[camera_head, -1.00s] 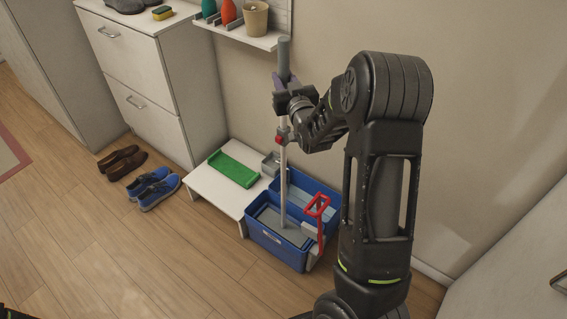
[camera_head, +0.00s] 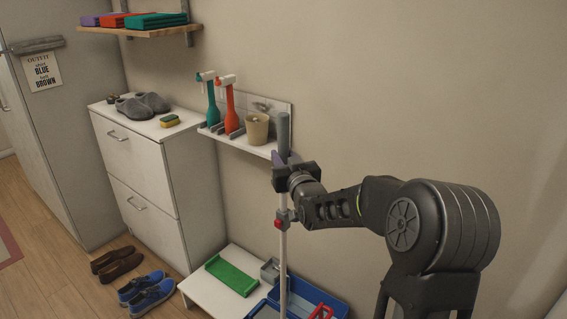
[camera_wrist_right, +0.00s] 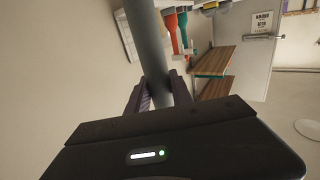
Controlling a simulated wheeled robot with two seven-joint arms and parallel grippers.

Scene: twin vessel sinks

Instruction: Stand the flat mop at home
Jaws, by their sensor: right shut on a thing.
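The flat mop stands close to upright, with a grey grip (camera_head: 284,130) on top, a white shaft (camera_head: 283,256) and a red-marked collar (camera_head: 280,222). My right gripper (camera_head: 283,165) is shut on the grey grip. The right wrist view shows the grip (camera_wrist_right: 150,45) between the two fingers (camera_wrist_right: 156,93). The shaft runs down in front of the blue bucket (camera_head: 322,290); its lower end and the mop head are out of view. My left gripper is not in view.
A white low bench (camera_head: 208,294) carries a green tray (camera_head: 231,275). A white cabinet (camera_head: 158,185) and shoes (camera_head: 146,293) are at left. The wall at right is bare.

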